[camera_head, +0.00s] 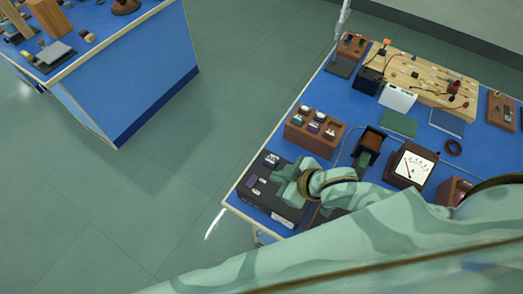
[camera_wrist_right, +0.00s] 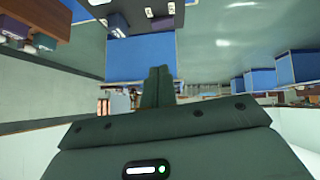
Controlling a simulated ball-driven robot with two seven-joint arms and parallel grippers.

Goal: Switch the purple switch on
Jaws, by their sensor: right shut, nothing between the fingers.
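A black switch box (camera_head: 272,205) sits at the near left corner of the blue bench. A small purple switch (camera_head: 252,180) shows on its top, left of my right gripper; its lever position is too small to tell. My right gripper (camera_head: 284,187) is shut and empty, over the right part of the box. I cannot tell whether it touches the box. In the right wrist view the closed fingers (camera_wrist_right: 158,85) point toward the blue bench, and the dark box (camera_wrist_right: 145,20) shows at the top edge. My left gripper is not in view.
A brown block (camera_head: 300,136) with several round tops stands behind the box. A meter (camera_head: 412,165) and a dark holder (camera_head: 369,144) are to the right. A wooden board (camera_head: 425,78) with wires lies farther back. Another blue bench (camera_head: 140,75) stands across open floor.

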